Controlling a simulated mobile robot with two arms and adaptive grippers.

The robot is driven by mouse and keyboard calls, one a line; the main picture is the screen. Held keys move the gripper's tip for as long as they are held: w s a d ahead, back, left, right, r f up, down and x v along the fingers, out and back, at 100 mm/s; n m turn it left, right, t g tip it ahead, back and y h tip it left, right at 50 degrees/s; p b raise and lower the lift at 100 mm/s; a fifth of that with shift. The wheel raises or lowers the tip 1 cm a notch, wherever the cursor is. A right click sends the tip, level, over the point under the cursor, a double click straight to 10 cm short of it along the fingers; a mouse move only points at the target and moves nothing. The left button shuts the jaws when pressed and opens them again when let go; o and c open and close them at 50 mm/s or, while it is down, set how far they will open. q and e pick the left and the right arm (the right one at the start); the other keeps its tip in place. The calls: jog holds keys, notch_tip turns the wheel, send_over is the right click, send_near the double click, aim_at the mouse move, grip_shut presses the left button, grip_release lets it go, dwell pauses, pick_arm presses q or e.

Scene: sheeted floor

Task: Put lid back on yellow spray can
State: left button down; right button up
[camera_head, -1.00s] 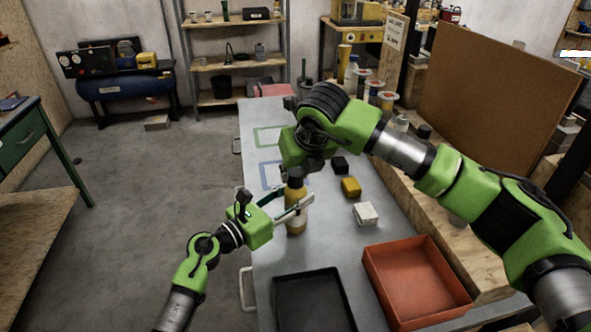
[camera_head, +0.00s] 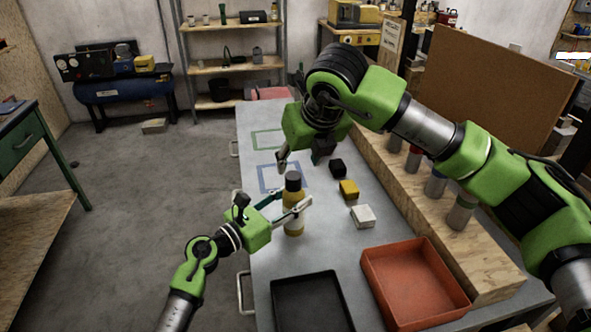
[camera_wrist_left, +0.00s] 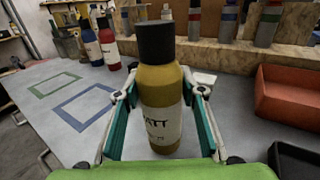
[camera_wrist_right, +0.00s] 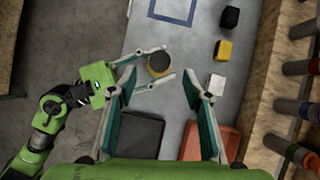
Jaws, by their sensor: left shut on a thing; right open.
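The yellow spray can (camera_head: 293,222) stands upright on the grey table, with a label reading "ATT" in the left wrist view (camera_wrist_left: 162,110). The black lid (camera_wrist_left: 155,42) sits level on top of the can; it also shows in the head view (camera_head: 293,178) and from above in the right wrist view (camera_wrist_right: 159,62). My left gripper (camera_head: 291,205) is shut around the can's body from the left. My right gripper (camera_head: 302,162) is open and empty, above and slightly behind the lid, apart from it. Its spread fingers show in the right wrist view (camera_wrist_right: 152,88).
Black (camera_head: 338,168), yellow (camera_head: 349,189) and white (camera_head: 362,216) blocks lie right of the can. A red tray (camera_head: 368,272) and black tray (camera_head: 277,297) are in front. Several cans stand in a wooden rack (camera_head: 490,283) along the right. Green and blue outlines mark the table's far part.

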jog(key=v, duration=0.3)
jog(key=shift+s+r, duration=0.2)
pick_arm(q)
jog(key=c, duration=1.3)
grip_release()
jog(key=shift+o, duration=0.2)
jog(key=v, duration=1.2)
